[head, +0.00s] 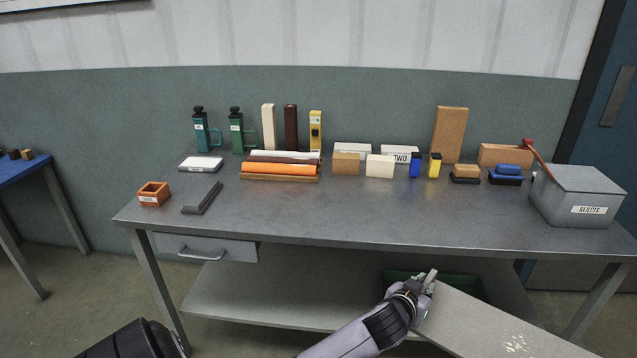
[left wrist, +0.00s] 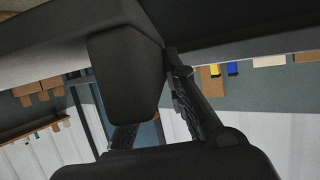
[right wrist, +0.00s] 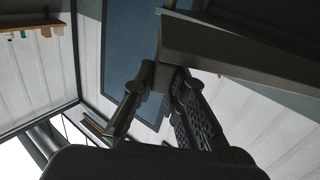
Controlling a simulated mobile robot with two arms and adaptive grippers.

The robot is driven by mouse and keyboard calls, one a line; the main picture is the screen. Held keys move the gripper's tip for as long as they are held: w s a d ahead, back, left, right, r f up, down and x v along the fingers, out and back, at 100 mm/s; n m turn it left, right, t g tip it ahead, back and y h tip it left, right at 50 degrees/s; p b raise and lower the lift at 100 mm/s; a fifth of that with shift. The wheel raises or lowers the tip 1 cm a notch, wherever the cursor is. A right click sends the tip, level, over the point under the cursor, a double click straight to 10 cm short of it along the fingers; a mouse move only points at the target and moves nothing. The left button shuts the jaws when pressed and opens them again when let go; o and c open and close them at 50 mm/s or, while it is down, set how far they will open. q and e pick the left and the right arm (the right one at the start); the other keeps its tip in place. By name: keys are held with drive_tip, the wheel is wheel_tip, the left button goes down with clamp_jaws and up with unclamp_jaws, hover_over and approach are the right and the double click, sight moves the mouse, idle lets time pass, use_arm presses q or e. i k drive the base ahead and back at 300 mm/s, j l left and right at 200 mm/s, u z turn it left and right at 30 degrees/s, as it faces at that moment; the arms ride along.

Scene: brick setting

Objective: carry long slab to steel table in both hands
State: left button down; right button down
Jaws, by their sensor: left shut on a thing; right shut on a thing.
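The long slab (head: 490,325) is a flat grey board in the lower right of the head view, running out of the picture. It appears in front of the steel table (head: 330,217) and lower than its top. My left gripper (head: 427,288) is shut on its near-left end. In the left wrist view the slab (left wrist: 70,38) lies dark across the top, at the fingers. My right gripper (right wrist: 160,80) is outside the head view; the right wrist view shows it shut on the slab (right wrist: 235,55).
The tabletop's back holds bottles, blocks, an orange roll and brushes. A grey rejects bin (head: 575,200) stands at the right end. An orange box (head: 154,194) and a dark angled piece (head: 202,198) are at left. The table's front middle is clear. A blue table (head: 22,168) stands far left.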

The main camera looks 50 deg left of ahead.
sight(365, 208)
drive_tip(key=u, duration=1)
